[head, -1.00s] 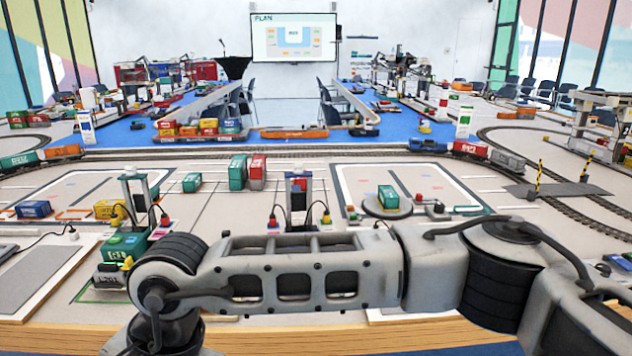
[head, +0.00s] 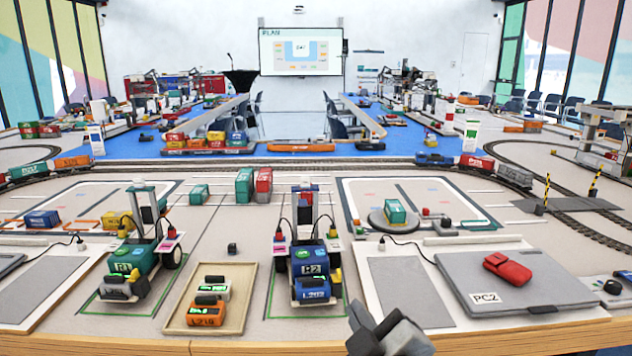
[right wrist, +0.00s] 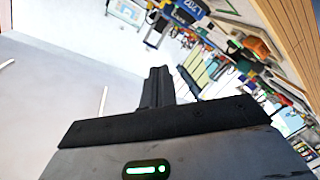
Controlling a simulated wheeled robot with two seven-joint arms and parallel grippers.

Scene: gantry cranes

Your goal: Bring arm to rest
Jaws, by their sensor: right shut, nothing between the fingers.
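My right gripper (head: 374,318) shows at the bottom edge of the head view, just off the table's front edge (head: 270,347). Only its dark fingers and part of its grey body are in frame. In the right wrist view its black fingers (right wrist: 157,86) are together with nothing between them. That view is tilted, with the table's wooden edge at upper right. My left gripper is not in the head view.
Two small gantry cranes, R1 (head: 133,262) and R2 (head: 309,268), stand on the table. Between them is a wooden tray (head: 238,318) with several small batteries or blocks. Blue floor lies beyond.

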